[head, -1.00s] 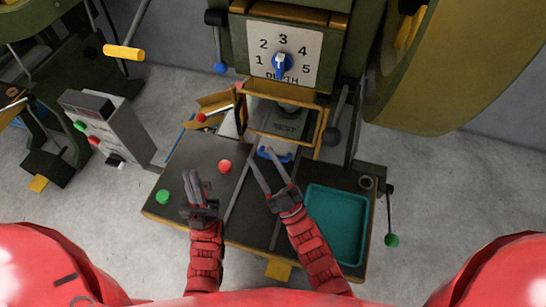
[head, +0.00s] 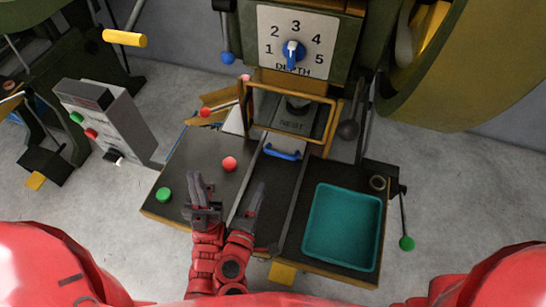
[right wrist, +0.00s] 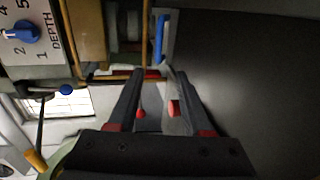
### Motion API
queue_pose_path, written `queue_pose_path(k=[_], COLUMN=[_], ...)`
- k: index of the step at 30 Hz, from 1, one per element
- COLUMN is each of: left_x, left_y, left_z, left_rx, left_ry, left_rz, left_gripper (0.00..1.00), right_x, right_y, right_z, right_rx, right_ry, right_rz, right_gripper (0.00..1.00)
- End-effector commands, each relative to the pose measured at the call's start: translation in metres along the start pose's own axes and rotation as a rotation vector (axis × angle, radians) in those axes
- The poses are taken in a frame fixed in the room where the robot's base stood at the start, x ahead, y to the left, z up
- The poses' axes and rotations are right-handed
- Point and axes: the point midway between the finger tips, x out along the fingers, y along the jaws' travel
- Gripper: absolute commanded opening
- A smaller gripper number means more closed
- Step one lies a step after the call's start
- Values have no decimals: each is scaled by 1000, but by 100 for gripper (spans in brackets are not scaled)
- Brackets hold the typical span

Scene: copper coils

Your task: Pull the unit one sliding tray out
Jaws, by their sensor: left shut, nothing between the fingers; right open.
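The sliding tray, marked NEST (head: 292,124), sits in the machine under the dial, inside a yellow guard frame. Its blue handle (head: 283,152) is at its front edge and also shows in the right wrist view (right wrist: 160,38), just beyond the fingertips. My right gripper (head: 252,196) is open and empty over the bench, nearer to me than the handle and to its left, not touching it. In the right wrist view its two fingers (right wrist: 156,75) stand apart. My left gripper (head: 197,185) is shut and empty over the bench, left of my right gripper.
A teal bin (head: 312,245) stands on the right of the bench. A red button (head: 229,163) and a green button (head: 164,194) are on its left part. The yellow guard frame (head: 333,122) surrounds the nest. A green-knobbed lever (head: 406,243) hangs at the right.

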Motion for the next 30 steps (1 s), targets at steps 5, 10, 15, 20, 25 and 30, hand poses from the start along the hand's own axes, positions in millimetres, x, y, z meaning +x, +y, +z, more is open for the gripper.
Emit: queue_pose_path(k=[5,10,15,20,25,30], left_x=[1,6,12,18,22,24], left_y=[0,0,0,-1,-1,-1], left_z=[0,-1,-2,-3,-4,-4], left_rx=[0,0,0,0,0,0], left_ry=[1,1,1,0,0,0], left_rz=[0,0,0,0,0,0], left_gripper=[0,0,0,0,0,0], right_x=[10,42,83,120,151,168], right_y=[2,3,5,4,4,2], right_z=[4,5,5,6,5,5], right_rx=[-3,-4,-2,-3,-1,-3], right_ry=[-21,-22,-22,-21,-16,-13], right_rz=[7,5,7,5,6,5], right_gripper=[50,50,50,50,50,50])
